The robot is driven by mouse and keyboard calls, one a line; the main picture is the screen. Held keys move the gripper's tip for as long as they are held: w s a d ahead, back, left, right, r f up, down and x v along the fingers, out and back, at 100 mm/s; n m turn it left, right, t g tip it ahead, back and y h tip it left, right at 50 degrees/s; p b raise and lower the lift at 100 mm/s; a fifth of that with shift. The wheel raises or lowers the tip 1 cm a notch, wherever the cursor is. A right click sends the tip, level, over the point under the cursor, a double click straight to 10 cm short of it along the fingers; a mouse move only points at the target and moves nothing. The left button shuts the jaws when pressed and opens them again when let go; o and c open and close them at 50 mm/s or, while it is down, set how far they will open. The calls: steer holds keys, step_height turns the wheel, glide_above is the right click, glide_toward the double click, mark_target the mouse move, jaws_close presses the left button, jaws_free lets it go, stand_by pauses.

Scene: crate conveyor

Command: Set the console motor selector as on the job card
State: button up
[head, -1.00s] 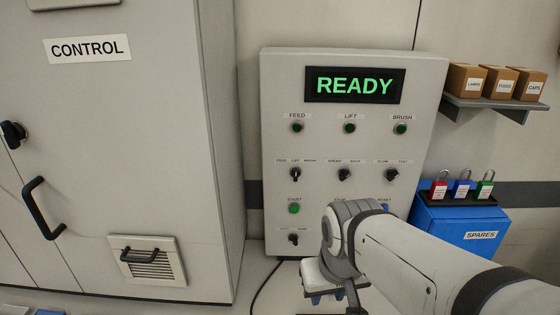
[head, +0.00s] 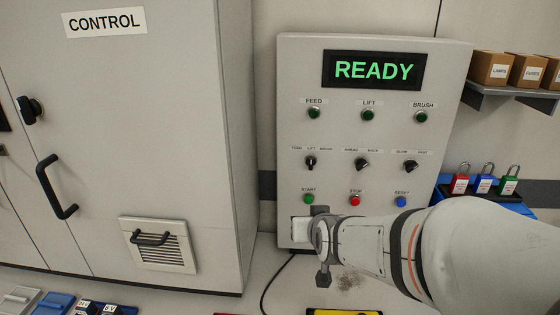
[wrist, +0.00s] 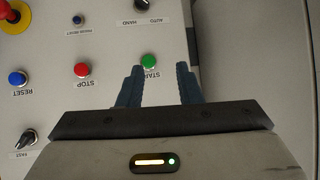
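The console (head: 450,105) stands against the wall with a green READY display (head: 375,70). Its motor selector (head: 311,163), a black knob under FEED, LIFT and BRUSH labels, is at the left of the selector row and looks roughly upright, toward LIFT. The motor selector is outside the wrist view. I see no job card.
Two more selectors (head: 362,163) sit right of it. The red STOP (head: 355,200) and blue RESET (head: 401,201) buttons are below. A grey control cabinet (head: 150,110) stands left. Padlocks (head: 485,178) and a shelf of boxes (head: 490,88) are right.

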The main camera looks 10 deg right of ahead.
mark_target(311, 165)
steer(key=shift+w+d+r+m+t+h, duration=0.35)
steer(key=shift+w+r+t+h, duration=0.6)
steer(key=shift+w+t, duration=0.95)
steer(key=shift+w+d+r+m+t+h, duration=0.3)
steer(key=shift+w+r+t+h, duration=0.2)
steer(key=shift+w+r+t, duration=1.1)
steer(key=shift+w+d+r+m+t+h, duration=0.3)
steer(key=shift+w+r+t+h, duration=0.5)
steer(key=shift+w+t, duration=1.35)
steer(key=shift+w+g, duration=0.25)
